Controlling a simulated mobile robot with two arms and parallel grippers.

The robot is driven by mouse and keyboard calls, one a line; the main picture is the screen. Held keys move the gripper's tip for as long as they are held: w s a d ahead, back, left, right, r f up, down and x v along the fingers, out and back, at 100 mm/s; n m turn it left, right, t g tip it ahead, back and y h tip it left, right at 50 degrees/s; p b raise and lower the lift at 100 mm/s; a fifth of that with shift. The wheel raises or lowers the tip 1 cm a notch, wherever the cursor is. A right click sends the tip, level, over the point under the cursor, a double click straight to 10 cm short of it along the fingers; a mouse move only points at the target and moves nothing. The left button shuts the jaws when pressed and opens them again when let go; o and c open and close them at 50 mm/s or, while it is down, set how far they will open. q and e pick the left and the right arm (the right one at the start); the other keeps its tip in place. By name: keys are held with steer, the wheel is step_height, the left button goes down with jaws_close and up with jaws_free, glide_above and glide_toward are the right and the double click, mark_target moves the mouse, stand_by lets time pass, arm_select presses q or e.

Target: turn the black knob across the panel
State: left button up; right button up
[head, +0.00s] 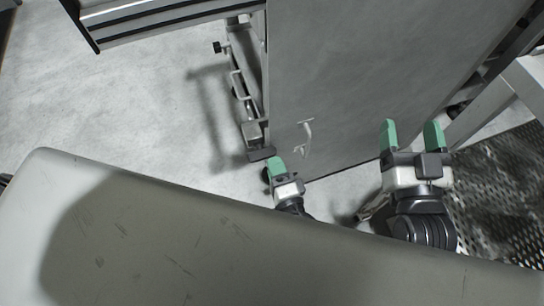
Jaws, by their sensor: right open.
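A small black knob (217,47) sticks out on a short stem to the left of the metal frame, near the top of the view. The large grey panel (375,75) stands to its right. My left gripper (274,165) is near the panel's lower left corner, well below the knob. It shows nearly edge-on with one green finger clear, so I cannot tell how far apart its fingers are. My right gripper (411,130) is open and empty in front of the panel's lower right part, its two green fingers pointing up the picture.
A pale handle (307,136) sits low on the panel. A metal frame (240,85) runs along the panel's left edge, with a dark block (262,154) close to my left gripper. A perforated dark plate (500,190) lies at the right. Open concrete floor (130,100) is at the left.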

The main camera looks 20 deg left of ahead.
arm_select(q)
steer(key=v, duration=0.7)
steer(key=shift+s+d, duration=0.2)
steer(key=shift+s, duration=0.05)
arm_select(e)
steer(key=shift+d+f+g, duration=0.15)
steer(key=shift+f+g, duration=0.55)
steer(key=shift+f, duration=0.05)
